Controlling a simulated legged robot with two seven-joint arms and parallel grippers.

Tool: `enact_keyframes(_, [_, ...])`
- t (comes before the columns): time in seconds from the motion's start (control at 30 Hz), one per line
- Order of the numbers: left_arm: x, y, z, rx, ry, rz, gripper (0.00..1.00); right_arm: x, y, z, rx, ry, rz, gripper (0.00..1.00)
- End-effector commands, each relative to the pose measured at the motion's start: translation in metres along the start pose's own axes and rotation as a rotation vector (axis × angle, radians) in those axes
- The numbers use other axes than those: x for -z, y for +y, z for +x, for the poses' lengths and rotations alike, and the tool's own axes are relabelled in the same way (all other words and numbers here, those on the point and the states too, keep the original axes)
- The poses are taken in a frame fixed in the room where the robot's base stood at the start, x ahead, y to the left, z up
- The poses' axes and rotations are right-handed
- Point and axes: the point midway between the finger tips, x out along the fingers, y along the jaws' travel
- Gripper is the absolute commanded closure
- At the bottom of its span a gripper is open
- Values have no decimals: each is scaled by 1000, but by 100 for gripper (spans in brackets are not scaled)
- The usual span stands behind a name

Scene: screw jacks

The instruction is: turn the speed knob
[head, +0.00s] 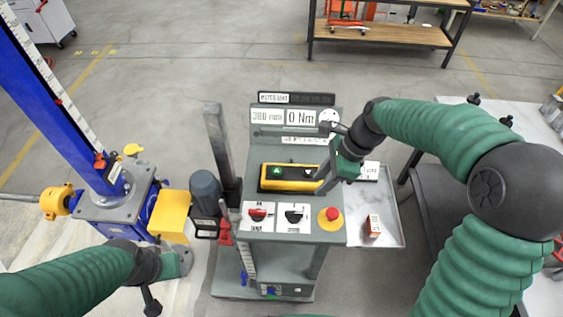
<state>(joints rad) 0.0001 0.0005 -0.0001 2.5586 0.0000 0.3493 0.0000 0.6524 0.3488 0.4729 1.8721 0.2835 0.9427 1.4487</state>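The grey control console (259,150) stands in the middle of the head view. On its lower panel are a red-and-black rotary knob (257,214) and a black rotary knob (294,215), each on a white plate. The plate labels are too small to read, so I cannot tell which is the speed knob. My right gripper (325,184) points down over the right end of the yellow button box (288,178), above and right of the black knob and apart from it. My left gripper (184,263) is low at the left, away from the console. The finger gaps are unclear.
A red mushroom button (333,214) sits right of the knobs. A side tray (388,225) holds a small red-and-white box (373,226). A display reading "0 Nm" (301,117) is at the top. A blue screw jack (117,203) and a grey motor (205,190) stand left.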

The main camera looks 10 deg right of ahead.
Motion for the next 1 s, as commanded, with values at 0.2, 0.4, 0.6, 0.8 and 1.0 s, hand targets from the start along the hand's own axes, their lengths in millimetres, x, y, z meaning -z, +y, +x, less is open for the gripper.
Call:
enact_keyframes(0.2, [0,0,-4,0,-3,0,46,-2,1,12,-4,-11,34,65])
enact_keyframes(0.4, [1,0,-10,0,-2,0,46,-4,-3,64,-11,-10,32,65])
enact_keyframes(0.6, [3,0,-16,0,-2,0,46,-5,-3,117,-11,-10,31,65])
enact_keyframes(0.8, [4,0,-20,0,-1,0,46,-4,-2,154,-6,-9,30,65])
enact_keyframes(1.0, [4,0,-21,0,-2,0,46,-4,-3,166,-3,-7,29,65])
